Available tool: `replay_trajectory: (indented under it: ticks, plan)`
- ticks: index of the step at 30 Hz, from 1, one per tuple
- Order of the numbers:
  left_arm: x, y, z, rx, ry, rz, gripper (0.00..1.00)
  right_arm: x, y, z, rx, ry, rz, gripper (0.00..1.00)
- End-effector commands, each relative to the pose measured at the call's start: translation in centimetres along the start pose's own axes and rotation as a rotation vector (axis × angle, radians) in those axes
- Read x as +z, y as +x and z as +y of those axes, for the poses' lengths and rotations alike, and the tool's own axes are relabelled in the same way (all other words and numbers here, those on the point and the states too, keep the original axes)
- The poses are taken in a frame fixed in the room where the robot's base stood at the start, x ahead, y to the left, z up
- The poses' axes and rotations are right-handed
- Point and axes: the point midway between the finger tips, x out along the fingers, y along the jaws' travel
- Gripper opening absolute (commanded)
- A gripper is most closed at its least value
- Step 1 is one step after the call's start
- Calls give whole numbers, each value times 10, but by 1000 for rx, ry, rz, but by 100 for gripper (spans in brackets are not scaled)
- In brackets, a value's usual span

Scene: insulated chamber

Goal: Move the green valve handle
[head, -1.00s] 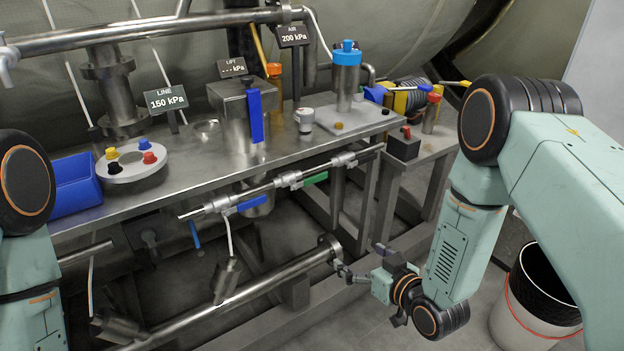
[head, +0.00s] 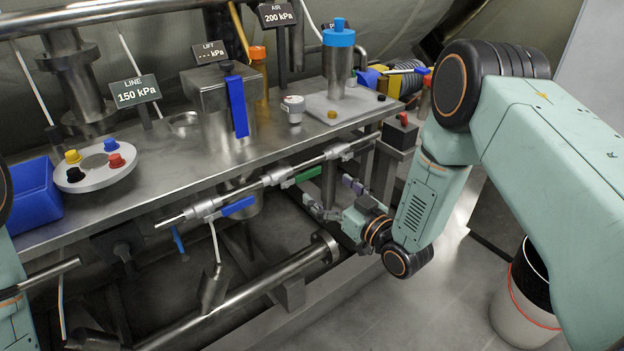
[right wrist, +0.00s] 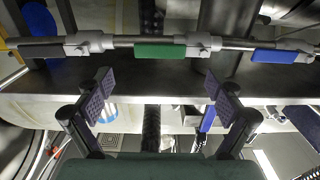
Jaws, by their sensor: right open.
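The green valve handle (head: 308,172) lies along the thin horizontal pipe under the bench's front edge. It also shows in the right wrist view (right wrist: 160,51), level and centred between the finger lines but beyond the fingertips. My right gripper (head: 333,197) is open and empty, just below and to the right of the green handle in the head view, apart from it. In the right wrist view its two dark pads (right wrist: 160,97) stand wide apart. My left gripper is out of the picture; only parts of my left arm show at the left edge.
A blue valve handle (head: 238,206) sits on the same pipe, left of the green one. The steel bench (head: 150,215) overhangs the pipe. A thicker pipe (head: 240,300) with a flange runs lower down. A bin (head: 525,300) stands on the floor at right.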

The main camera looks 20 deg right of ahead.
Motion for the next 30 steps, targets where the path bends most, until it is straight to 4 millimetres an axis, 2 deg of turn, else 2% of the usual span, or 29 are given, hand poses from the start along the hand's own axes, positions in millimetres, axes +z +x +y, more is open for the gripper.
replay_trajectory:
  ticks: [3,9,13,21,30]
  plan:
    - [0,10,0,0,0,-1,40,2,20,-1,-3,-2,2,93]
    - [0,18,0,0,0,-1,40,2,45,0,-2,-1,1,93]
    - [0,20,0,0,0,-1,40,1,54,0,-1,1,-1,93]
    - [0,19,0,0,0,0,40,0,57,0,-1,1,-1,93]
    - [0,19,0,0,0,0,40,1,58,1,-2,1,-1,69]
